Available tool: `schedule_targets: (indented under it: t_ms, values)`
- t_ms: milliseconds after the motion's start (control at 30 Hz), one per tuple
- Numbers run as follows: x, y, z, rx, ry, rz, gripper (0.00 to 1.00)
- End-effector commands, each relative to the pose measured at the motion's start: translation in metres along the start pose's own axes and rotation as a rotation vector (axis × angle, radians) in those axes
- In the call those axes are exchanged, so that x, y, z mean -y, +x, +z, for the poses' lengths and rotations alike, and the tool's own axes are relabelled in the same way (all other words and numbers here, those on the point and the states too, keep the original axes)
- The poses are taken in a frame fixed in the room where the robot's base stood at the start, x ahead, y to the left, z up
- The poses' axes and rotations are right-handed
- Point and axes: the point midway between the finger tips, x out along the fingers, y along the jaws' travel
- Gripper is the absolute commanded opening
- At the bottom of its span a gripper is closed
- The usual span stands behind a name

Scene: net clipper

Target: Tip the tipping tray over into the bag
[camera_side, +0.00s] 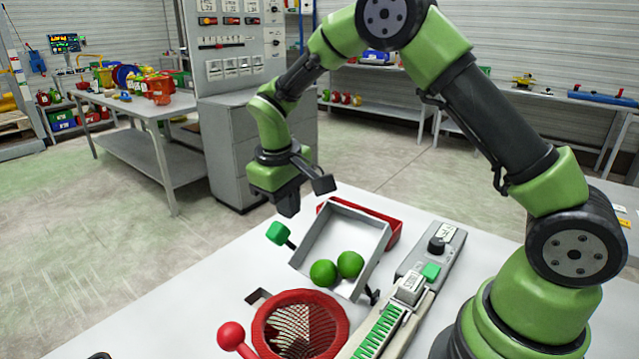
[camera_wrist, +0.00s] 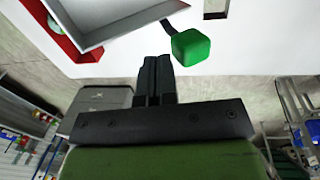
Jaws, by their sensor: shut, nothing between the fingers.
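The grey tipping tray (camera_side: 345,222) sits tilted on the table with two green balls (camera_side: 337,268) resting at its near end. A green block handle (camera_side: 278,233) sticks out from its left side; in the wrist view the handle (camera_wrist: 193,46) is just right of and beyond my fingertips. The bag is a net under a round red rim (camera_side: 340,328), in front of the tray. My gripper (camera_side: 290,208) is above the table's far left edge, near the handle and apart from it. Its fingers are shut and empty, side by side in the wrist view (camera_wrist: 156,62).
A red tray (camera_side: 393,238) is behind the tipping tray. A red knob (camera_side: 231,336) stands left of the bag. A panel with a black knob (camera_side: 436,245) and a green-ribbed strip (camera_side: 380,330) lie to the right. The table's left part is clear.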

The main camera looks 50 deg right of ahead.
Motion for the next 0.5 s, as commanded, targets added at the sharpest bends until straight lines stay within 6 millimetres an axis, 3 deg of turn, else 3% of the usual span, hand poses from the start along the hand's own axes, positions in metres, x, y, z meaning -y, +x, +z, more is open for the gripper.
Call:
schedule_targets:
  t_ms: [500]
  values:
    - [0.043,0.013,0.000,0.002,-0.004,0.255,0.00]
